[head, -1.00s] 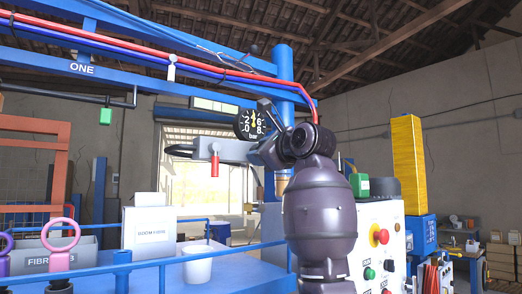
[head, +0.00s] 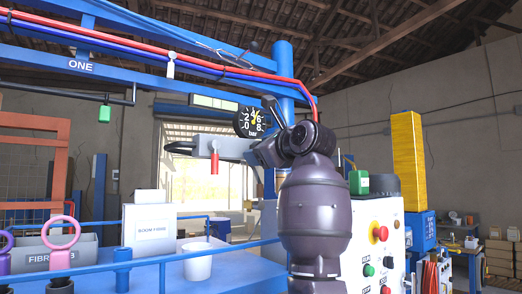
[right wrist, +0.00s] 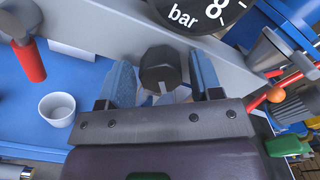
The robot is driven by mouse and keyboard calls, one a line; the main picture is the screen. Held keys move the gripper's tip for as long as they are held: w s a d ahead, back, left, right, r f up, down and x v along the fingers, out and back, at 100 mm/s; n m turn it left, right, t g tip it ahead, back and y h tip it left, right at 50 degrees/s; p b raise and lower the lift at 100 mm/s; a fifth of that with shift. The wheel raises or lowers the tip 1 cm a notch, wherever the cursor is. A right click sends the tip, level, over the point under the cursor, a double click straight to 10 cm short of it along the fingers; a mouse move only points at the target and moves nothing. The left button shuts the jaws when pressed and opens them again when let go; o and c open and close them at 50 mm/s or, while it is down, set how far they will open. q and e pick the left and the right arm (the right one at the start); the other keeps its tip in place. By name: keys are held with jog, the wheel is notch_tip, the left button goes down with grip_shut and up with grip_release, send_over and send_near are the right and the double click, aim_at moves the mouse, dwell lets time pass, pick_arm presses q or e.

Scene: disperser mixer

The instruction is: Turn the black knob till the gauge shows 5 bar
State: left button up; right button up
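The black knob (right wrist: 160,68) shows in the right wrist view, set on a grey bar below the gauge. My right gripper (right wrist: 162,76) has its two blue fingers on either side of the knob, open, with a narrow gap visible on the right side. In the head view my right arm hides the knob. The round black gauge (head: 251,122) is marked 0 to 8 bar. Its yellow needle points up and slightly right, between 4 and 6, near 5. The right wrist view shows only the gauge's lower edge (right wrist: 205,14). My left gripper is not in view.
A red-handled lever (head: 214,160) hangs left of the knob area. A white cup (head: 197,263) stands on the blue deck. A control panel (head: 378,225) with a red emergency button is on the right. Red and blue hoses (head: 200,58) run overhead.

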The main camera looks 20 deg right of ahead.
jog(key=shift+o, duration=0.3)
jog(key=shift+s+r, duration=0.1)
pick_arm(q)
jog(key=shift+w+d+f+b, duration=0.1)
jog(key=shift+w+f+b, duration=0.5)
jog(key=shift+b, duration=0.75)
pick_arm(e)
jog(key=v, duration=1)
jog(key=shift+s, duration=0.3)
jog(key=shift+d, duration=0.15)
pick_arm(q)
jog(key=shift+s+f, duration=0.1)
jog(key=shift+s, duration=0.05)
